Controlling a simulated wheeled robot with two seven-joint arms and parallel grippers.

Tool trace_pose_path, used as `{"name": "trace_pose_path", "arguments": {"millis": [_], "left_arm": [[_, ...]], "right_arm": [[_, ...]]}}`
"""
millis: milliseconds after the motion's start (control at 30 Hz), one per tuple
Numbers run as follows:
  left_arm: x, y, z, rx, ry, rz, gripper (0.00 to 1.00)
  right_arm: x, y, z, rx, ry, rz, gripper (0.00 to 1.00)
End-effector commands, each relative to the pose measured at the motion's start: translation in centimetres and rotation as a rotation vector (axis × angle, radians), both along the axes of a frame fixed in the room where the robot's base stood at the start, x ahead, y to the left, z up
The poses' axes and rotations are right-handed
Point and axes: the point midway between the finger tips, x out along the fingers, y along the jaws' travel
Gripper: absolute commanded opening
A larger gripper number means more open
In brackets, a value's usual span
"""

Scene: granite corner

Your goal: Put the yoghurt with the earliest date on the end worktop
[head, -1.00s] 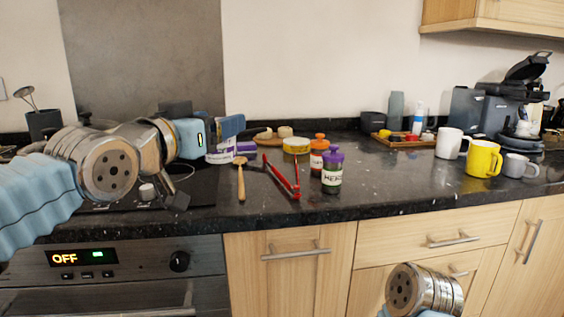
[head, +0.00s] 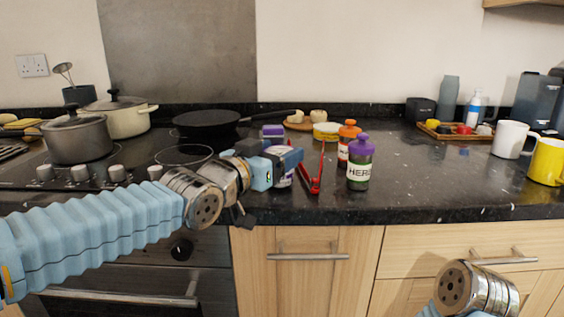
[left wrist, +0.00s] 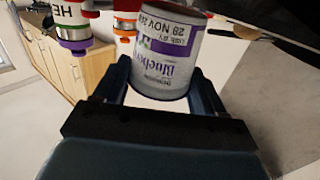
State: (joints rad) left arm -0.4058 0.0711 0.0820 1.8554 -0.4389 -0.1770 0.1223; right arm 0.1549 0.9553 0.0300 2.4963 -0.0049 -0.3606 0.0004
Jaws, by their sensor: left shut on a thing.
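My left gripper (head: 283,160) is shut on a white yoghurt pot (head: 284,180) with a purple label. In the left wrist view the pot (left wrist: 170,55) sits between the two fingers (left wrist: 160,88); its label reads "Blueb…" and "28 NOV" with the year cut off, upside down in that view. In the head view my gripper mostly hides the pot, held over the worktop's front part beside the red tongs. A purple-topped item (head: 272,131) stands behind it; I cannot read any date on it. My right arm shows low at the right, but its gripper is out of frame.
Pots (head: 76,137) and a pan (head: 206,122) are on the hob.

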Motion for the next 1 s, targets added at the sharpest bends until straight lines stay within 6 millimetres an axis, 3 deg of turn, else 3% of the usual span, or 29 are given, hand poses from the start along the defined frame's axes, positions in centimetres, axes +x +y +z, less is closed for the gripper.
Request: {"name": "trace_pose_path", "arguments": {"millis": [33,400,433,567,900,1000], "left_arm": [[0.01,0.15,-0.93,-0.002,-0.003,0.001,0.35],[0.00,0.14,-1.14,-0.003,-0.004,0.001,0.35],[0.00,0.13,-1.00,-0.003,-0.003,0.001,0.75],[0.00,0.13,-0.97,-0.002,-0.003,0.001,0.95],[-0.01,0.11,-0.57,-0.002,-0.003,0.001,0.96],[-0.97,0.87,-0.64,-0.003,-0.004,0.002,0.96]], "right_arm": [[-0.04,0.02,-0.86,0.000,0.000,0.000,1.00],[0.01,0.01,-1.02,0.000,-0.001,0.000,1.00],[0.00,0.01,-0.84,0.000,-0.001,0.000,1.00],[0.00,0.00,-0.80,0.000,-0.001,0.000,1.00],[0.00,0.01,-0.40,0.000,-0.001,0.000,1.00],[0.01,0.01,-0.59,0.000,-0.001,0.000,1.00]]}}
